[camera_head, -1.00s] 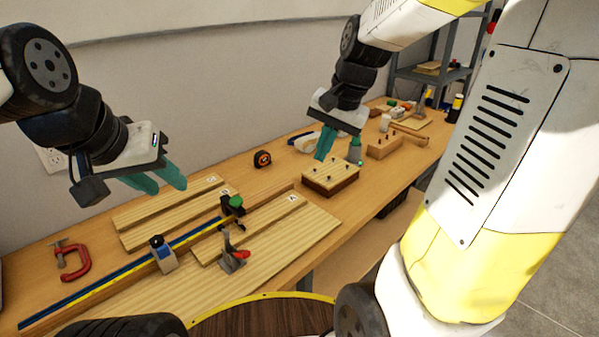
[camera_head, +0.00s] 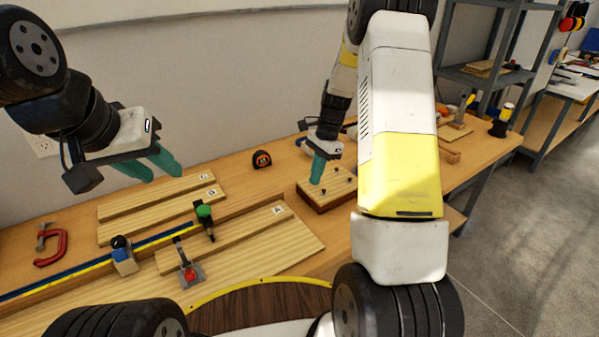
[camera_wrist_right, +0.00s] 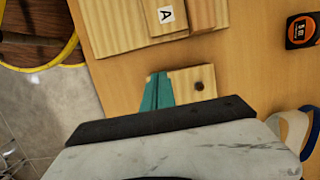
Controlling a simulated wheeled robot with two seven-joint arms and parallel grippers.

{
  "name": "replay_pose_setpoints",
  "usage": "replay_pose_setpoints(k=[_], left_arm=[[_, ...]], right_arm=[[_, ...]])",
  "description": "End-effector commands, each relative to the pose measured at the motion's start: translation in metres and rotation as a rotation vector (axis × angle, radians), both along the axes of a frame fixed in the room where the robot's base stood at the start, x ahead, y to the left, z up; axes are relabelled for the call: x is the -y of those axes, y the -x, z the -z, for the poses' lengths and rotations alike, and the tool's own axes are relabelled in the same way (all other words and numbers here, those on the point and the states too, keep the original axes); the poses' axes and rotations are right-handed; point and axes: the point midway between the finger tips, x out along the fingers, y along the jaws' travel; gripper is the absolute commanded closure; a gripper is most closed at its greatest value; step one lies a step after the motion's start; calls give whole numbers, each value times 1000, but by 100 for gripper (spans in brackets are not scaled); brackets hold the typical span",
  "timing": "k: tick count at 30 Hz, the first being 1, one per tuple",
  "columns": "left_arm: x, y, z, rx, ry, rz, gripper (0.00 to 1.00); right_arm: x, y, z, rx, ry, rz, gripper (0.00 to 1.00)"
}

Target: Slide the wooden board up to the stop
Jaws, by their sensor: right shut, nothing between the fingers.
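In the head view, a pale wooden board labelled A (camera_head: 235,235) lies on a wider wooden base board (camera_head: 280,250). A black fixture with a green knob (camera_head: 204,215) stands at its back edge; I cannot tell whether it touches the board. A toggle clamp with a red handle (camera_head: 188,272) stands at the front. Board A also shows in the right wrist view (camera_wrist_right: 145,22). My right gripper (camera_head: 317,172) is shut and empty, over a wooden peg block (camera_head: 318,200), right of board A. My left gripper (camera_head: 155,168) is open and empty, above the back boards.
A blue-and-yellow rail (camera_head: 75,272) carries a blue-marked block (camera_head: 122,258). Two labelled boards (camera_head: 150,200) lie behind it. A red C-clamp (camera_head: 50,246) lies at left, a tape measure (camera_head: 262,159) at the back. Bench surface between board A and the peg block is clear.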

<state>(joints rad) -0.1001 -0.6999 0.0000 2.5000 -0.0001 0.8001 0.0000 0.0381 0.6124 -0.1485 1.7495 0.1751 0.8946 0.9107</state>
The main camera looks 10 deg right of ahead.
Motion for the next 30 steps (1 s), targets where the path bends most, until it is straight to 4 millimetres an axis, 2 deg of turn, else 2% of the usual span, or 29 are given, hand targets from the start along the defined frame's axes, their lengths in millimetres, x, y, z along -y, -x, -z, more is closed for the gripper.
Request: replay_pose_setpoints(k=[13,15,21,30], left_arm=[[0,0,0,0,0,0,64],[0,0,0,0,0,0,64],[0,0,0,0,0,0,64],[0,0,0,0,0,0,64]], right_arm=[[-21,10,89,-5,-1,-3,100],[-34,14,85,1,-2,-7,100],[-53,22,85,0,0,-4,100],[-57,24,84,1,0,-3,100]])
